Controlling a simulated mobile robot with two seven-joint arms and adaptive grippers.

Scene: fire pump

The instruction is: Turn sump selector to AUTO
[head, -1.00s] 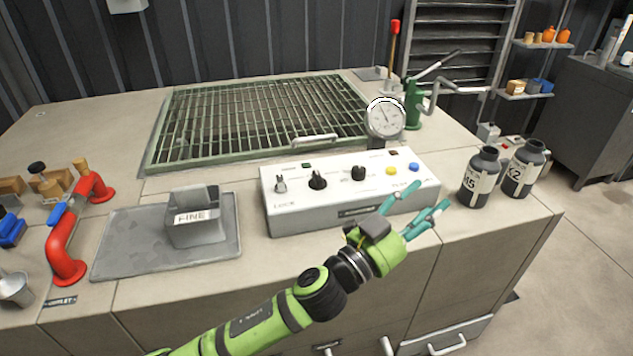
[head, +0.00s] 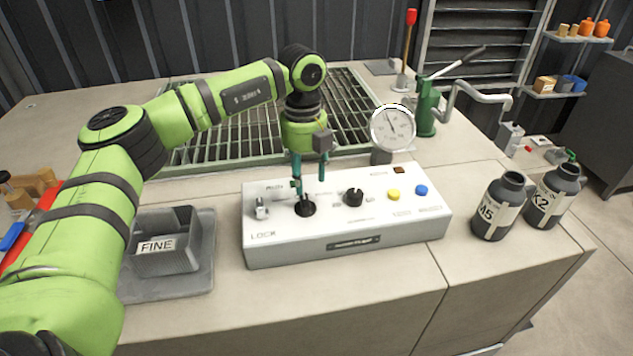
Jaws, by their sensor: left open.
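The white control panel (head: 345,240) sits on the bench top. It carries a silver key switch (head: 261,208) at left, a black knob (head: 305,209) beside it, another black knob (head: 353,197) near the middle, and yellow and blue buttons. The small labels are too blurred to tell which knob is the sump selector. My left gripper (head: 309,188) points down over the left black knob with its teal fingers open. One finger partly covers that knob; I cannot tell whether they touch. My right gripper is not in view.
A round gauge (head: 392,128) stands behind the panel, with a green hand pump (head: 427,108) farther back. Two dark bottles (head: 497,207) stand at right. A grey bin marked FINE (head: 165,258) is at left.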

